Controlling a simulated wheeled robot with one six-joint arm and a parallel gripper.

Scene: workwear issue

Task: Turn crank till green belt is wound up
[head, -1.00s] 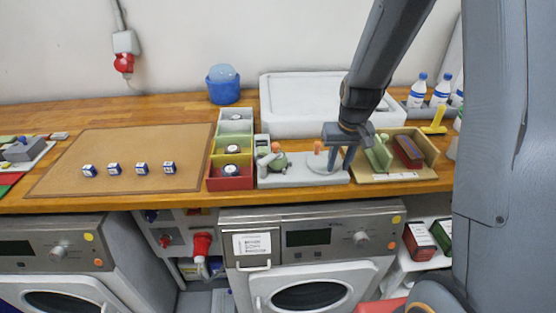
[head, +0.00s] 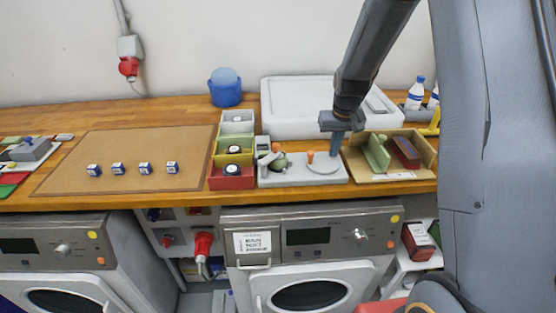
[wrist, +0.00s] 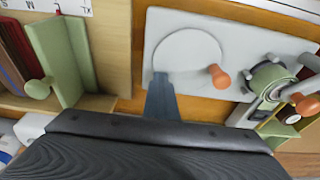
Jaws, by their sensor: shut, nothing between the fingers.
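The crank device stands on a light grey base plate (head: 285,182) at the counter's front. Its round crank disc (head: 323,166) carries an orange knob (head: 310,156); in the wrist view the disc (wrist: 190,45) and knob (wrist: 220,77) show from the other side. The green belt (head: 281,162) is a roll at the device's left, by a second orange handle; it also shows in the wrist view (wrist: 268,80). My gripper (head: 335,153) is shut and empty, its fingers (wrist: 160,88) over the disc's edge, apart from the knob. Finger contact with the disc cannot be told.
A wooden tray (head: 391,176) with a green piece and a dark red block stands to the right. A three-part coloured bin (head: 231,183) is close on the left. A white basin (head: 295,105) lies behind. The brown mat (head: 130,150) has several small boxes and free room.

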